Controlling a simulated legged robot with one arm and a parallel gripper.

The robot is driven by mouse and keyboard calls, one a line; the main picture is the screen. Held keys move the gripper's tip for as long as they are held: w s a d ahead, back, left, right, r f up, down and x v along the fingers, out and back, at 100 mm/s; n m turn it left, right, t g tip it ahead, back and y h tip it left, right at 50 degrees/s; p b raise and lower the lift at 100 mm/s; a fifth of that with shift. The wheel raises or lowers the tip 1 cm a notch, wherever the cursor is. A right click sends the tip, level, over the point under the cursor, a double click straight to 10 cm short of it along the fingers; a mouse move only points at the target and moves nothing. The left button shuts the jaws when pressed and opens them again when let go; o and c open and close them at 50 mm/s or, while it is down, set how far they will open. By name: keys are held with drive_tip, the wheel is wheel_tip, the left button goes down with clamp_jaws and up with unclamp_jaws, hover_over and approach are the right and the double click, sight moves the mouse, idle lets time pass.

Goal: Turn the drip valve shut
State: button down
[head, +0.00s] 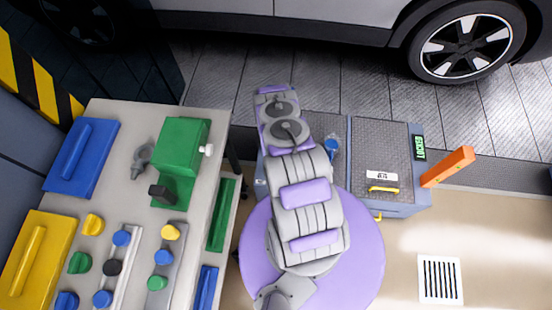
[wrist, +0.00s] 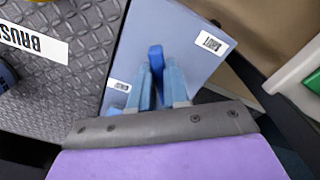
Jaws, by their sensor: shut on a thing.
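In the wrist view, a blue lever handle (wrist: 156,60), which looks like the drip valve, stands against the blue-grey side panel (wrist: 175,28) of a cabinet. My gripper (wrist: 160,80) has its light-blue fingers on either side of the handle and is shut on it. The upper end of the handle shows between the fingertips; its lower part and its base are hidden. I cannot tell from this view how far the valve is turned. In the head view, my arm hides the gripper and the valve.
The cabinet has a dark tread-plate top (head: 380,150) with a blue knob (head: 331,147) and a yellow handle (head: 383,189). An orange post (head: 448,166) is at its right. A workbench (head: 135,125) with a green machine (head: 183,150) and several knobs stands left. A car (head: 330,20) is behind.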

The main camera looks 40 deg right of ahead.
drive_tip(key=m, duration=0.2)
drive_tip(key=a+m, duration=0.1)
drive_tip(key=m, duration=0.1)
drive_tip(key=shift+w+a, duration=0.15)
drive_tip(key=shift+w, duration=0.05)
drive_tip(key=shift+w+a+m, duration=0.15)
drive_tip(key=shift+w+m, duration=0.05)
drive_tip(key=shift+m, duration=0.6)
drive_tip(key=shift+w+a+m, duration=0.1)
drive_tip(key=shift+w+m, duration=0.05)
drive_tip(key=shift+m, duration=0.65)
drive_tip(key=c, duration=1.1)
unclamp_jaws()
drive_tip(key=shift+r, duration=0.1)
wheel_tip(320, 180, up, 17)
drive_tip(key=p, duration=0.4)
